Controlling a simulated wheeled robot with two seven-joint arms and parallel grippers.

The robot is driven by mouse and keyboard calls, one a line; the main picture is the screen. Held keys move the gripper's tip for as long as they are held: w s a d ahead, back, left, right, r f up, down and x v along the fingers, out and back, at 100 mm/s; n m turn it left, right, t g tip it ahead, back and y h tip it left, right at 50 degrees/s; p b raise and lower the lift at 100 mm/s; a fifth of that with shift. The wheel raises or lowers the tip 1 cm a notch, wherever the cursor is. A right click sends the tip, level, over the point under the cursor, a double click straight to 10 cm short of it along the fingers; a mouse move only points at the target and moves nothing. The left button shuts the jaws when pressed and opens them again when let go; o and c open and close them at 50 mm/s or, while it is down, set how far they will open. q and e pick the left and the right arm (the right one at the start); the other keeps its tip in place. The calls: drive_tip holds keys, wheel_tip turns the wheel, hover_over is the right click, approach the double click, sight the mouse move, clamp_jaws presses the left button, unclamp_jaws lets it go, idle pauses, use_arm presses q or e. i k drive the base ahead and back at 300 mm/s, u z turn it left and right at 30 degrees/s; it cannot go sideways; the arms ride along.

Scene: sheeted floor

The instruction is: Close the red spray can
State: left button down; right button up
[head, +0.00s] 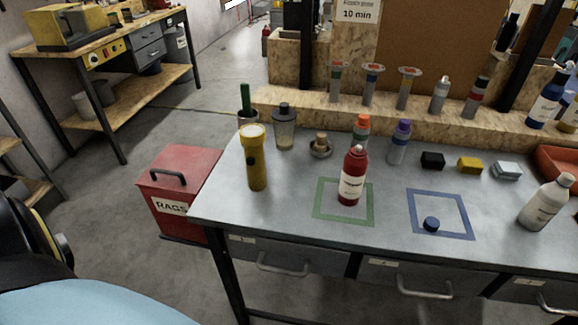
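The red spray can (351,180) stands upright on the grey workbench, inside the green taped square (329,212). It has a white label, and its top narrows to a small light tip that looks uncovered. A small dark blue round piece, like a cap (431,223), lies inside the blue taped square (455,204) to the right of the can. Neither of my grippers is in the head view. Only parts of my own body show at the lower left.
Small blocks (469,165) and a white bottle (546,205) are right. A red bin (178,180) stands left of the bench.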

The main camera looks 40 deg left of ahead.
sight(356, 161)
drive_tip(key=z, duration=2.05)
drive_tip(key=i, duration=1.95)
drive_tip(key=u, duration=3.3)
